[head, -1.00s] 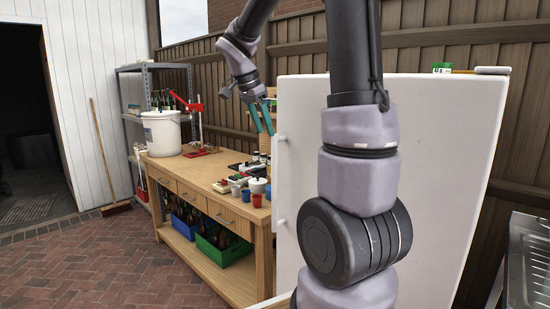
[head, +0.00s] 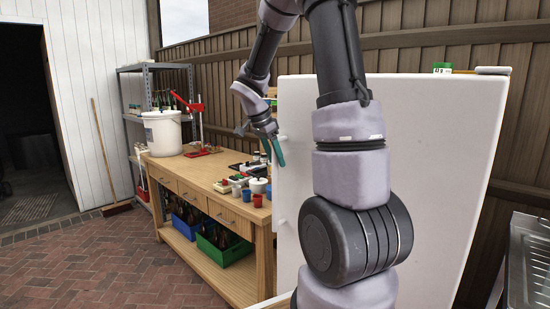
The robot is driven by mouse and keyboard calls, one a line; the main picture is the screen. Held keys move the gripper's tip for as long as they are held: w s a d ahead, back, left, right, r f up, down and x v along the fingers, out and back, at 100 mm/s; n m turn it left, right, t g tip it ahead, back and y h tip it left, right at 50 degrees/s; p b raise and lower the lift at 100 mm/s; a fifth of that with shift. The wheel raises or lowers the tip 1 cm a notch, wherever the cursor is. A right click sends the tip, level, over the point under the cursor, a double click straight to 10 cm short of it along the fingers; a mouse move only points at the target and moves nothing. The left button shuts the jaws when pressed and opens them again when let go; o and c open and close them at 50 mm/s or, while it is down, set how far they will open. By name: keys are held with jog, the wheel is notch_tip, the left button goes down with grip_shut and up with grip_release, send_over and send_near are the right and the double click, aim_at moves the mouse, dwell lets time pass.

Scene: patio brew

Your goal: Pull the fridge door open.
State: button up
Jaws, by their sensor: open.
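The fridge (head: 450,180) is a large white upright box on the right, partly hidden behind my arm. Its door looks shut, and small white handle mounts show at its left edge (head: 281,222). My gripper (head: 274,152), with teal fingers, is open beside the upper left edge of the fridge, near the upper handle mount. One finger overlaps the fridge's edge in the picture. I cannot tell whether it touches the handle.
A wooden workbench (head: 180,166) stands left of the fridge with a white bucket (head: 162,133), a red capping tool (head: 190,104) and several small cups and jars. Crates (head: 222,250) sit on its lower shelf. A metal sink (head: 530,265) is at the right. The brick floor at front left is clear.

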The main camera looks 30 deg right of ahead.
jog(key=shift+c, duration=0.4)
grip_shut()
dwell(1.0)
